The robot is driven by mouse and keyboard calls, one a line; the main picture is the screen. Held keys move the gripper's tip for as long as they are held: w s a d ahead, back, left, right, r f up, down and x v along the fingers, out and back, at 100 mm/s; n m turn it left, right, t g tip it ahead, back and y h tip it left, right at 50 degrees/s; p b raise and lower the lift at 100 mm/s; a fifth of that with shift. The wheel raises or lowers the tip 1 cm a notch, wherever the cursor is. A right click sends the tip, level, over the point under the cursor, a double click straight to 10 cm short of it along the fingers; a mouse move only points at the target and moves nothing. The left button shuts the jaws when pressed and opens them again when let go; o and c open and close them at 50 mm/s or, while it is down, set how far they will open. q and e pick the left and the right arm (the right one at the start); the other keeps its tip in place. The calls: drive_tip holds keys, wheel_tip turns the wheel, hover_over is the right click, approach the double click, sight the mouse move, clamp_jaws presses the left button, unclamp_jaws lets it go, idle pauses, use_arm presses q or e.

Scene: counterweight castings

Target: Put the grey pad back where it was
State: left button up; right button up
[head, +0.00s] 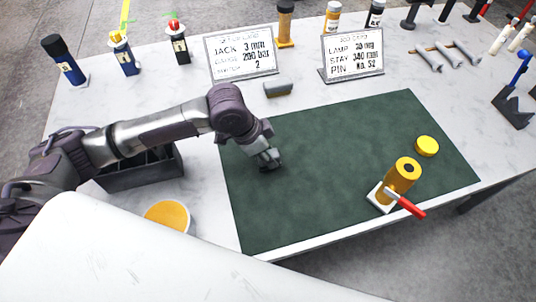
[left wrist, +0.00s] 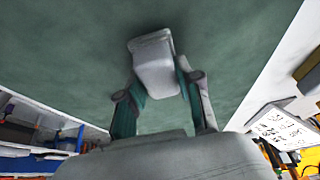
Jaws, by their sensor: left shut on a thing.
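My left gripper (head: 268,159) is over the left part of the dark green mat (head: 320,150), low near its surface. It is shut on the grey pad, a small rounded block (left wrist: 156,66) that shows between the fingers in the left wrist view. In the head view the fingers mostly hide the pad. I cannot tell whether the pad touches the mat. My right gripper is in neither view.
A grey block with a tan edge (head: 278,89) lies behind the mat, near two sign boards (head: 240,55) (head: 351,56). A yellow cylinder with a red-handled clamp (head: 403,175) and a yellow disc (head: 427,146) stand on the mat's right. A dark tray (head: 140,177) sits left, under my arm.

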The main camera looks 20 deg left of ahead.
use_arm(q)
drive_tip(key=shift+f, duration=0.1)
drive_tip(key=o, duration=1.1)
drive_tip(key=v, duration=1.2)
drive_tip(key=shift+d, duration=0.1)
